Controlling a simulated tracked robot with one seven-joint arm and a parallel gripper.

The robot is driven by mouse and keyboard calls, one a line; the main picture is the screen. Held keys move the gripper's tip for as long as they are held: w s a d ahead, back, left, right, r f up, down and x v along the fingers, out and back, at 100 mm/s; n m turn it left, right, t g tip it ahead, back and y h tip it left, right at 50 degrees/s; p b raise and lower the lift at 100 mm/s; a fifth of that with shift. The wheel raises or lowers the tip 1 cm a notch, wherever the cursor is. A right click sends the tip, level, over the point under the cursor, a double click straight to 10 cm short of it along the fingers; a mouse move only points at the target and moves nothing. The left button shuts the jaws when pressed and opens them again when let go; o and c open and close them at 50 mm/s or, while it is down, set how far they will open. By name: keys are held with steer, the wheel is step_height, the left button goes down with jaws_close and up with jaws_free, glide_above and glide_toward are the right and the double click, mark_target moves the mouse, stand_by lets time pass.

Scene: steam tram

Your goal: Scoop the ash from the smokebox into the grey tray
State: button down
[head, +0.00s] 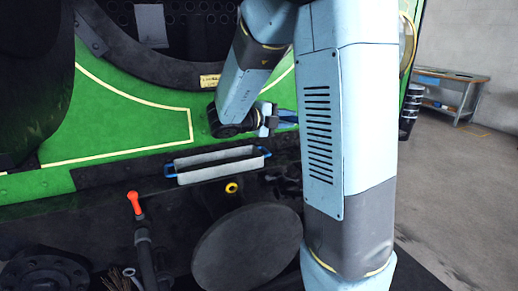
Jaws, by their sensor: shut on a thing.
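The grey tray (217,174) is long and shallow with a blue handle at each end. It sits on the dark ledge in front of the green engine front. The smokebox (165,62) is the dark round opening at the top, cut off by the frame's upper edge. I cannot make out any ash in it. My gripper (272,117) is above and right of the tray, outside the opening. It is shut on a blue tool (288,116), mostly hidden behind my arm; I cannot tell its full shape or whether it carries ash.
A red-handled lever (135,203) stands up at the lower left of the tray. A large round dark buffer (245,250) juts out below the tray. A dark curved door (35,90) fills the left side. A workbench (450,85) stands far right, with clear floor before it.

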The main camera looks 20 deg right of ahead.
steer(key=shift+w+a+f+n+t+y, duration=0.95)
steer(key=shift+a+f, duration=2.7)
steer(key=shift+f, duration=2.15)
steer(key=d+r+g+y, duration=0.1)
steer(key=g+y, duration=0.1)
steer(key=y, duration=0.1)
steer(key=w+d+r+n+g+y, duration=0.1)
steer(key=g+y, duration=0.1)
steer(key=y, duration=0.2)
steer(key=w+d+r+g+y, duration=0.1)
steer(key=d+g+y, duration=0.1)
steer(key=y, duration=0.2)
steer(key=shift+w+y, duration=0.25)
steer(key=shift+w+f, duration=0.1)
steer(key=shift+w+d+r+n+g+y, duration=0.15)
steer(key=shift+d+g+y, duration=0.15)
steer(key=shift+y, duration=0.25)
steer(key=shift+d+r+n+g+y, duration=0.1)
steer(key=shift+d+g+y, duration=0.1)
steer(key=shift+g+y, duration=0.25)
steer(key=shift+w+d+f+g+y, duration=0.15)
steer(key=shift+d+g+y, duration=0.1)
steer(key=shift+y, duration=0.35)
steer(key=shift+w+d+f+g+y, duration=0.1)
steer(key=shift+w+d+g+y, duration=0.1)
steer(key=shift+y, duration=0.4)
